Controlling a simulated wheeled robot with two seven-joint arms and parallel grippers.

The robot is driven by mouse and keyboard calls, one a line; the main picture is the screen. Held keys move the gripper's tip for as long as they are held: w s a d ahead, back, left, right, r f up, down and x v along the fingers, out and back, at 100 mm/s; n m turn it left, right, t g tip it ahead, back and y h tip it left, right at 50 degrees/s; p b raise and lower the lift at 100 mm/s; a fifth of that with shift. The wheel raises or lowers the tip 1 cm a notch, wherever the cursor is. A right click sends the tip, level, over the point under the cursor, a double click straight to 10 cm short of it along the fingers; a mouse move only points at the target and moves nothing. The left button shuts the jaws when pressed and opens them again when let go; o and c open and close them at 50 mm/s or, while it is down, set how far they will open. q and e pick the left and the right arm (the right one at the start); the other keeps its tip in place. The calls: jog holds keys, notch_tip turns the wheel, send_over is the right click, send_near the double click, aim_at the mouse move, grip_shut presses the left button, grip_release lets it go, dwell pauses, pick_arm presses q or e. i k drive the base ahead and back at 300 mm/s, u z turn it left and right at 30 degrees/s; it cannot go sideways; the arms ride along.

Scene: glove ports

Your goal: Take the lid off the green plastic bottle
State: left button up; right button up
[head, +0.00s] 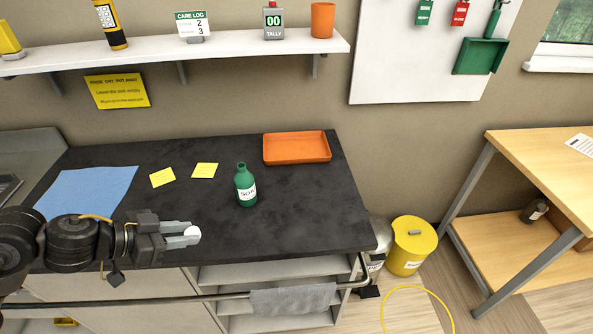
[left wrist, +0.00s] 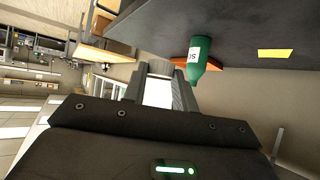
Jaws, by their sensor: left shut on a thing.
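The green plastic bottle (head: 246,188) stands upright on the dark counter (head: 305,205), with a white label on its front. Its narrow green neck is bare at the top. My left gripper (head: 188,237) is over the counter's front part, to the left of and nearer than the bottle, and apart from it. It is shut on the white lid (head: 192,231), which shows between its fingertips. In the left wrist view the lid (left wrist: 158,92) is between the fingers and the bottle (left wrist: 200,60) is beyond them. My right gripper is not in view.
An orange tray (head: 297,148) lies at the back right of the counter. Yellow notes (head: 204,170) and a blue cloth (head: 90,190) lie to the left. A rail with a grey towel (head: 292,299) runs along the front. A yellow bin (head: 411,245) stands on the floor to the right.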

aim_at(243, 182)
jog(key=z, duration=0.05)
jog(key=k, duration=0.3)
jog(key=z, duration=1.95)
jog(key=i, duration=1.85)
jog(key=u, duration=2.3)
jog(key=i, duration=0.5)
jog(key=u, duration=0.05)
